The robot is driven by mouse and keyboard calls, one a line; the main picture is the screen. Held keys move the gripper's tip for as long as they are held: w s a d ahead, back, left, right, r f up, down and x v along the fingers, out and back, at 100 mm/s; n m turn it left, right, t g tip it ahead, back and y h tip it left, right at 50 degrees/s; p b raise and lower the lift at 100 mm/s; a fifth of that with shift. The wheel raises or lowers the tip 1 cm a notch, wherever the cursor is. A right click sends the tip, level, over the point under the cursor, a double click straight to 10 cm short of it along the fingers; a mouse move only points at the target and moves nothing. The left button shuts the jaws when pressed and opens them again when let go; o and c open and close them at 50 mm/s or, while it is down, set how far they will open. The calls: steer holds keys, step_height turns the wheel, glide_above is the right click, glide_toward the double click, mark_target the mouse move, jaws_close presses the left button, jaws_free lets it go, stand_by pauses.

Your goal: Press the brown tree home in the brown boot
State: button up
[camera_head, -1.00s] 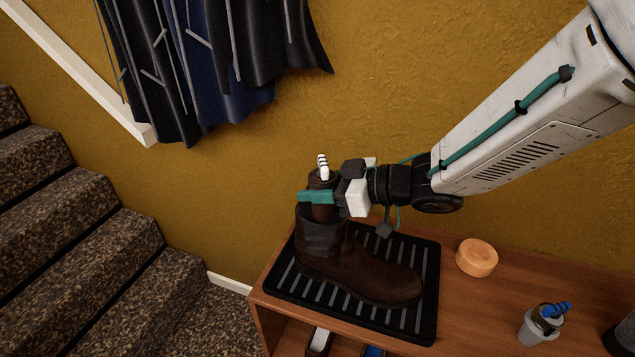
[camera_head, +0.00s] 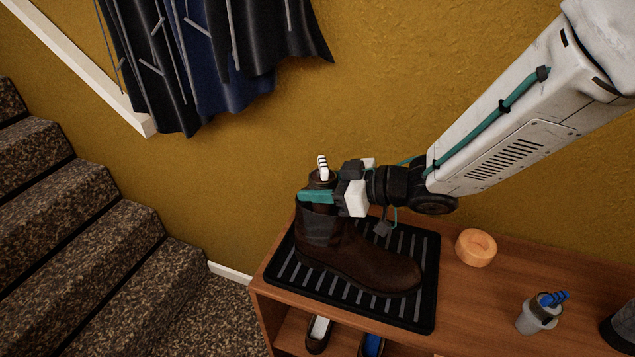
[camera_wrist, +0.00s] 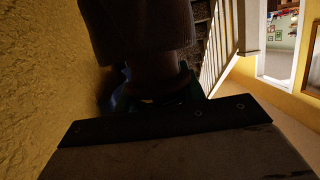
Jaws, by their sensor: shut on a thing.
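The brown boot (camera_head: 355,255) stands upright on a black ribbed tray (camera_head: 425,312), toe to the right. The brown tree (camera_head: 321,181) stands in the boot's open top, its upper part showing above the rim. A white piece with dark bands (camera_head: 322,166) shows at its top. My gripper (camera_head: 317,197) is shut on the tree, with a teal finger across it just above the boot's rim. In the wrist view the tree (camera_wrist: 158,68) is dark, close to the gripper. The tree's lower part is hidden inside the boot.
The tray lies on a wooden shelf unit (camera_head: 470,290). An orange round thing (camera_head: 476,247) and a grey cup with blue items (camera_head: 539,314) stand to the right. Shoes are below. Dark clothes (camera_head: 235,50) hang against the yellow wall behind; carpeted stairs (camera_head: 70,210) rise left.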

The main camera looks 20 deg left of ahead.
steer(key=shift+f, duration=0.75)
steer(key=o, duration=1.2)
steer(key=shift+c, duration=0.2)
steer(key=v, duration=0.8)
